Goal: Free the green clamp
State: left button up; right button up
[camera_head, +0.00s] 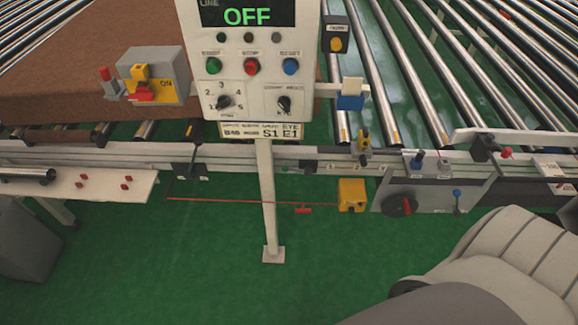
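I cannot make out a green clamp in the head view. A second blue-topped lever (456,198) stands on a grey panel (428,196) below the rail, beside a red-and-black rotary switch (400,205). Part of my own body fills the lower right corner. Neither gripper shows.
A control panel (250,70) on a white post (266,195) stands in front, its display reading OFF. A brown mattress-like slab (70,70) lies on the rollers at left. A yellow box (352,194) hangs below the rail. The green floor in front is mostly clear.

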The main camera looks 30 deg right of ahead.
aim_at(295, 170)
jog(key=i+j+z, duration=0.1)
jog(key=z, duration=0.35)
jog(key=i+j+z, duration=0.1)
jog(key=z, duration=0.35)
jog(key=j+z, duration=0.15)
jog(key=z, duration=0.25)
jog(key=i+j+z, duration=0.1)
jog(key=z, duration=0.35)
